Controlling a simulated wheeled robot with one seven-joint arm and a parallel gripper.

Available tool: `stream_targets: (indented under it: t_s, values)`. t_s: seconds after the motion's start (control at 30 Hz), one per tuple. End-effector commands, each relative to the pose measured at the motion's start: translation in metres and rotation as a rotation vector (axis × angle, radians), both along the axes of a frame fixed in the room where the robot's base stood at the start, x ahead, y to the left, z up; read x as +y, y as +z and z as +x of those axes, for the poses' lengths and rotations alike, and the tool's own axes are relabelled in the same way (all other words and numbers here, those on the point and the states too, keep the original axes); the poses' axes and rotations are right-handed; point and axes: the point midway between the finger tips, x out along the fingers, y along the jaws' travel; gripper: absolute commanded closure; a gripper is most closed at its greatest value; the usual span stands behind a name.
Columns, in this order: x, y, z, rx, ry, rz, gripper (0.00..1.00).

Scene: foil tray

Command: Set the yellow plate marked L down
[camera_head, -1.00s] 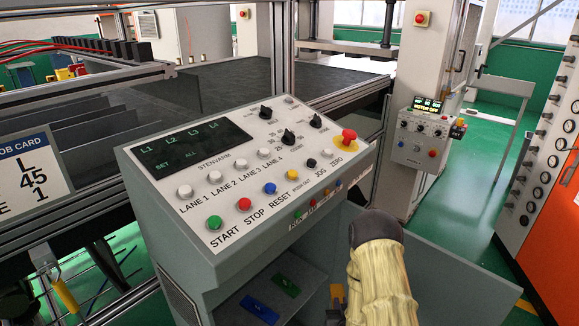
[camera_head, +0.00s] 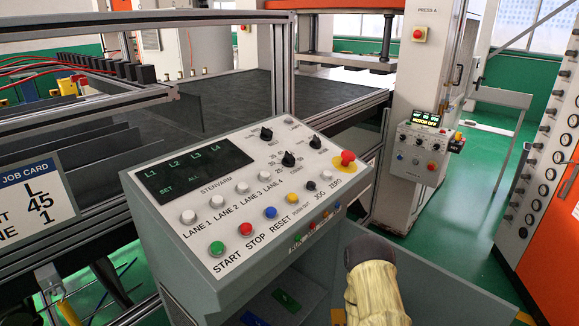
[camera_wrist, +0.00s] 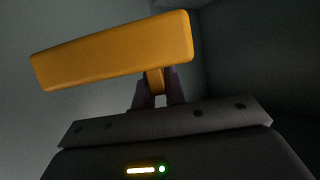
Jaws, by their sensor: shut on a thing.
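In the wrist view, a yellow-orange plate (camera_wrist: 110,48) extends across the picture, slightly tilted, with a short stem below it. My gripper (camera_wrist: 156,84) is shut on that stem. No letter L shows on the visible face. In the head view, a small yellow piece (camera_head: 338,316) shows at the bottom edge beside my pale-sleeved arm; my fingers are not clear there. A blue plate (camera_head: 254,319) and a green plate (camera_head: 286,300) lie in the open shelf under the control console (camera_head: 180,235). Much of the shelf is cut off or hidden.
The console's sloping panel has several buttons, knobs and a red emergency stop (camera_head: 347,158). A grey side panel (camera_head: 440,285) stands right of my arm. An orange cabinet (camera_head: 555,240) is at far right. Green floor (camera_head: 450,205) is open between.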

Motion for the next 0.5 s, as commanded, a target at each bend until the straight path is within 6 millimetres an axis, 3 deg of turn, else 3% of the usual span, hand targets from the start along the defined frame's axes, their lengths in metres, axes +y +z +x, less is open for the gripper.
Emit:
stream_targets:
  t_s: [0.17, 0.5]
  values:
    - [-0.0001, -0.0169, -0.0156, 0.001, 0.0, -0.001, 1.0]
    - [0.0001, -0.0174, -0.0163, -0.001, 0.002, -0.001, 1.0]
